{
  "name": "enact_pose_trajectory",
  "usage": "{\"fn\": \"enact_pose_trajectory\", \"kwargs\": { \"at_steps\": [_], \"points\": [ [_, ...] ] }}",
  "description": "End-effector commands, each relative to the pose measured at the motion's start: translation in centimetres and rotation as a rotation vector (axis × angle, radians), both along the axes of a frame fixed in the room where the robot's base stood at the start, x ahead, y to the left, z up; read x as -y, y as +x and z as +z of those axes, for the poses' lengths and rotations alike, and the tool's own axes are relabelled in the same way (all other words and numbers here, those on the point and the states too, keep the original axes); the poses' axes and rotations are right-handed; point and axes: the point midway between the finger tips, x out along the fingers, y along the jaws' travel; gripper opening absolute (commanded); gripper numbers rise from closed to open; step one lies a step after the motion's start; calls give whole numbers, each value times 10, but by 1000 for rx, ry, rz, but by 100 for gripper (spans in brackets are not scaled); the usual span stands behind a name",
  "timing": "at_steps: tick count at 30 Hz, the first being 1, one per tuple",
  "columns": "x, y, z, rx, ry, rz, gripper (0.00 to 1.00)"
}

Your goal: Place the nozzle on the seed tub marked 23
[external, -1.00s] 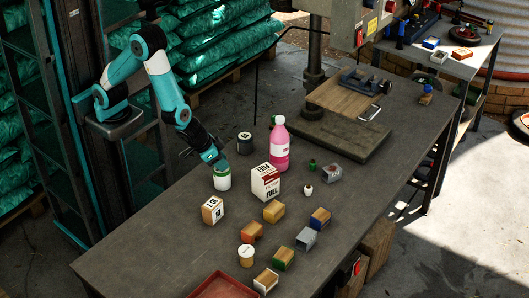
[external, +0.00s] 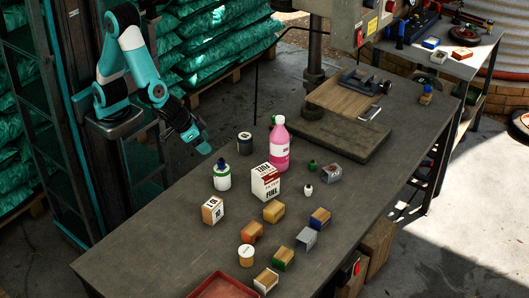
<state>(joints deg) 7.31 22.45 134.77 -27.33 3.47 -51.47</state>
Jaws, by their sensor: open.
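A dark blue nozzle (external: 221,163) stands on top of a white tub with a green band (external: 222,181), at the middle left of the bench. It looks upright and touching the tub's top. The number on this tub is too small to read. A dark tub with a pale label (external: 245,143) stands behind it, and a cream tub (external: 246,255) stands nearer the front; their marks are not legible. My gripper (external: 203,149) is open and empty, above and to the left of the white tub, apart from the nozzle.
A white fuel filter box (external: 265,182) and a pink bottle (external: 279,147) stand to the tub's right. A box marked 10 (external: 213,210), several small coloured blocks and a red tray (external: 217,288) lie nearer the front. The bench's left front is clear.

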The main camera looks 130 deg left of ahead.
Motion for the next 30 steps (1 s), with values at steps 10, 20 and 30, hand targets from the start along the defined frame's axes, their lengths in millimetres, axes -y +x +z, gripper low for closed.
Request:
{"fn": "enact_pose_trajectory", "kwargs": {
  "at_steps": [10, 20, 30],
  "points": [
    [-30, -47, 53, -101, 29, -8, 55],
    [-78, -189, 117, -410, -13, -136, 55],
    [-77, -211, 122, -459, -36, -178, 55]
  ]
}}
